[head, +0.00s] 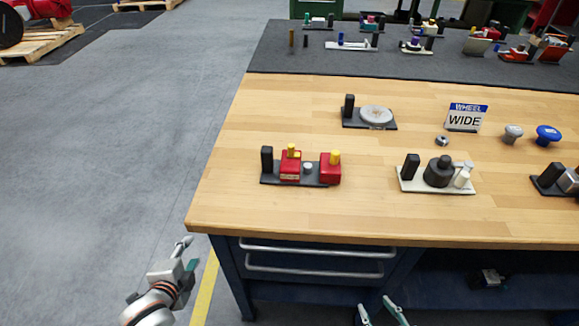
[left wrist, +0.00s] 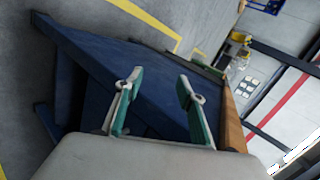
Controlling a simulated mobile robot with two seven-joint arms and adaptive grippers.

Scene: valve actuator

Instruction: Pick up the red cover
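A black base plate (head: 265,178) on the wooden bench carries a black upright block (head: 267,160) and a small grey round part (head: 308,167). Two red pieces with yellow tops are on it: the left red piece (head: 291,171) and the right red piece (head: 330,173) at the plate's right end. I cannot tell which is the cover. My left gripper (head: 187,254) is off the bench's front left corner, apart from them. In the left wrist view its fingers (left wrist: 160,95) are spread and empty. My right gripper (head: 382,313) is open and empty in front of the drawers.
Drawer handles (head: 320,248) protrude in front. Bare wood surrounds the red pieces.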

